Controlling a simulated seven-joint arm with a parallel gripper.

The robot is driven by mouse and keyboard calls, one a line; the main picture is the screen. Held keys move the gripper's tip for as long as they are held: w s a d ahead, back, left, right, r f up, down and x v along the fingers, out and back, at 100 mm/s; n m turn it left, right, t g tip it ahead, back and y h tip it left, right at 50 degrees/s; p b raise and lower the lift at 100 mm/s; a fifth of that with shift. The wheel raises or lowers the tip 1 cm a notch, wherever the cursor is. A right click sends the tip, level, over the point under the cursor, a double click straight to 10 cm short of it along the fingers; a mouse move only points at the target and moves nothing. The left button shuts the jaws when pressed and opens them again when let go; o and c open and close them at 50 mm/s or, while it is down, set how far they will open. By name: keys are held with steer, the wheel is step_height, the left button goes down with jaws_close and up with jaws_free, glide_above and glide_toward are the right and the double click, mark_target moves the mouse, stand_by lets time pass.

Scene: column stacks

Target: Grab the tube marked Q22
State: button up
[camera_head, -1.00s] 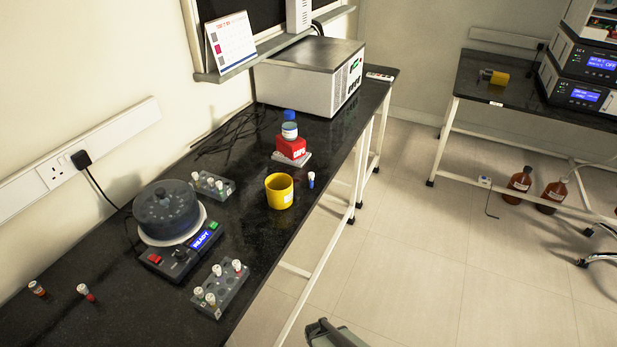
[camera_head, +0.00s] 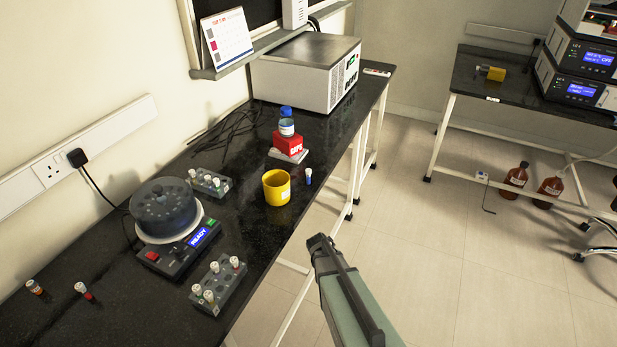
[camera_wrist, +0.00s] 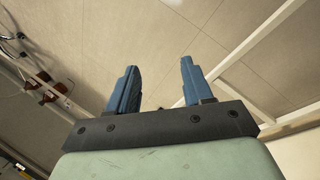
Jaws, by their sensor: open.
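Several small capped tubes are in the head view, their markings too small to read, so I cannot tell which is Q22. Some stand in the front rack (camera_head: 222,285) and some in the back rack (camera_head: 213,184). A blue-capped tube (camera_head: 308,177) stands alone right of the yellow cup. Two loose tubes, an orange-red one (camera_head: 36,288) and a red-tipped one (camera_head: 83,291), are at the bench's left. My gripper (camera_wrist: 158,85) is open and empty in the wrist view, its blue fingers apart over floor. In the head view my arm is beyond the bench's right edge, away from all tubes.
Cables lie along the wall. The front left is mostly clear.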

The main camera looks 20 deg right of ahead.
steer(key=w+d+r+m+t+h, duration=0.1)
steer(key=w+d+r+t+h, duration=0.1)
steer(key=w+d+r, duration=0.7)
steer(key=w+d+r+m+t+h, duration=0.1)
steer(key=w+d+r+m+h, duration=0.1)
steer(key=w+d+r, duration=0.7)
step_height(320, 180, up, 28)
steer(key=m+g+y, duration=0.2)
steer(key=m+y, duration=0.6)
steer(key=m, duration=0.9)
glide_above(308, 170)
steer(key=f, duration=0.8)
steer(key=shift+s+d, duration=0.1)
steer(key=shift+d, duration=0.25)
steer(key=shift+a+f, duration=0.15)
steer(key=shift+f, duration=1.15)
steer(key=shift+a+f, duration=0.15)
steer(key=shift+f, duration=1.1)
steer(key=shift+c, duration=0.2)
